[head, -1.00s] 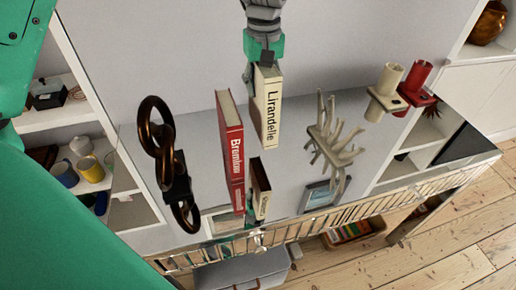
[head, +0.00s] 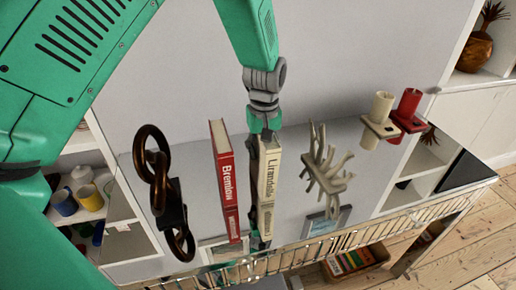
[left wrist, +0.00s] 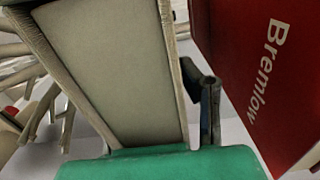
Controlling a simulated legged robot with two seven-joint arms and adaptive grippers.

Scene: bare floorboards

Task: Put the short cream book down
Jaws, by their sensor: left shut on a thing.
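The cream book (head: 268,182), titled Lirandelle, is upright between the red Bremlow book (head: 225,182) and a pale coral-like ornament (head: 326,172). My left gripper (head: 263,142) reaches down from above and is shut on its upper part. In the left wrist view the book's broad face (left wrist: 108,65) fills the left and middle, beside a dark finger (left wrist: 208,100). Its lower end is about level with the red book's foot; I cannot tell whether it touches the surface. The small dark book is mostly hidden behind it. My right gripper is not in view.
A bronze chain ornament (head: 160,185) stands at left. Cream (head: 380,120) and red (head: 406,113) candle holders are at right. A metal rail (head: 330,243) runs along the front edge. The red book is close on the cream book's left; a narrow gap separates the coral ornament.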

